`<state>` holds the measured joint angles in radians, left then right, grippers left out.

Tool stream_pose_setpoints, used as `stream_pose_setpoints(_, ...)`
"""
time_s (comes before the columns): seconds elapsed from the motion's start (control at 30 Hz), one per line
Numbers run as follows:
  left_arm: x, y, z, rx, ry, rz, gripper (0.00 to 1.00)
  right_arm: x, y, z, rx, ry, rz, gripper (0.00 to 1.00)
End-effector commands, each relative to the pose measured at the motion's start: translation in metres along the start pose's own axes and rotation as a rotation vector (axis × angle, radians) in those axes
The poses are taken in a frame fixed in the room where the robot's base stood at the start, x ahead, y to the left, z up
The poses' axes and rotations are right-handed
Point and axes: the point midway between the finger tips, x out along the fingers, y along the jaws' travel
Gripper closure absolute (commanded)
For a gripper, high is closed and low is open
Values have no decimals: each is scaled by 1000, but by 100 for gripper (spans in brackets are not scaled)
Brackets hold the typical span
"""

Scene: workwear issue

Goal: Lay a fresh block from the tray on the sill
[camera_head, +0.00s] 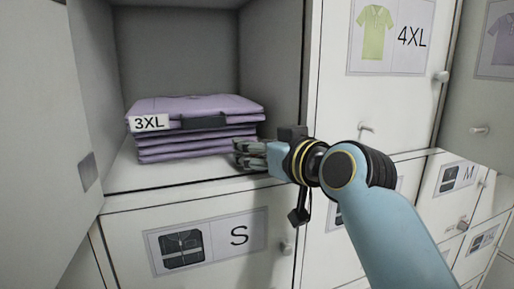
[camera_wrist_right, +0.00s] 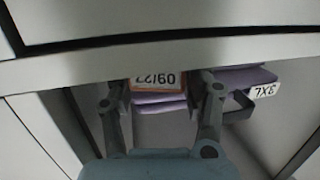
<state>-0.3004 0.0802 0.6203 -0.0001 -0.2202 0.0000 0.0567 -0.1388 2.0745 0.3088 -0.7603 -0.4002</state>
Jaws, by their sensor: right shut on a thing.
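My right gripper (camera_head: 240,152) reaches in from the right at the mouth of an open compartment, beside the right end of a purple garment stack. The block is hidden by the fingers in the head view. The sill (camera_head: 190,178), the compartment's pale front ledge, runs below the stack and gripper. I cannot tell if the block touches it. No tray is in view. My left gripper is not in view.
The folded purple stack (camera_head: 195,128) carries a 3XL tag and a black handle, and also shows in the wrist view (camera_wrist_right: 240,78). An open door (camera_head: 40,130) stands at left. Closed doors marked S (camera_head: 215,250) and 4XL (camera_head: 395,85) lie below and right. The ledge's left part is bare.

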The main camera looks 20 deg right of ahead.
Motion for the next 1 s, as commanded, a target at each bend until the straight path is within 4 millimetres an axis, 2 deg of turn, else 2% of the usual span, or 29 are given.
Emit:
stream_pose_setpoints(0.03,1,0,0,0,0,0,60,0,0,2,0,-1,0,74)
stream_pose_setpoints(0.07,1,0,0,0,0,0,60,0,0,3,0,-1,0,51)
stream_pose_setpoints(0.17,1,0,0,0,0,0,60,0,0,2,0,-1,0,40)
stream_pose_setpoints(0.47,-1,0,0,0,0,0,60,0,0,-2,0,1,0,40)
stream_pose_setpoints(0.53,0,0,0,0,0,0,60,-7,0,0,-1,0,1,40)
stream_pose_setpoints(1.0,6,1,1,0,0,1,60,-102,0,1,-2,-2,0,40)
